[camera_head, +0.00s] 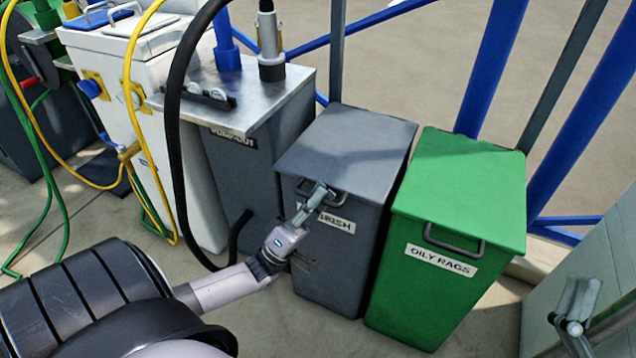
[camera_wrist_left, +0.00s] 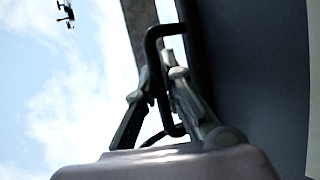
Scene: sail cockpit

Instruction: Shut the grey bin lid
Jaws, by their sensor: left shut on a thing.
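The grey bin (camera_head: 335,265) stands upright with a partly covered white label on its front. Its grey lid (camera_head: 350,145) looks flat and down on the bin; I cannot tell whether a small gap is left. My left gripper (camera_head: 318,195) is at the lid's front handle, shut on it. In the left wrist view the fingers (camera_wrist_left: 165,95) close around the dark bar handle (camera_wrist_left: 152,50) beside a dark panel. The gripper covers part of the handle and label. What seems to be my right gripper (camera_head: 575,310) is at the lower right, away from the bin, its jaws unclear.
A green bin (camera_head: 440,255) labelled OILY RAGS stands close on the right, lid down. A metal-topped grey cabinet (camera_head: 250,105) with a black hose (camera_head: 172,110) is on the left. Blue rails (camera_head: 495,65) run behind. Some floor (camera_head: 265,325) in front is clear.

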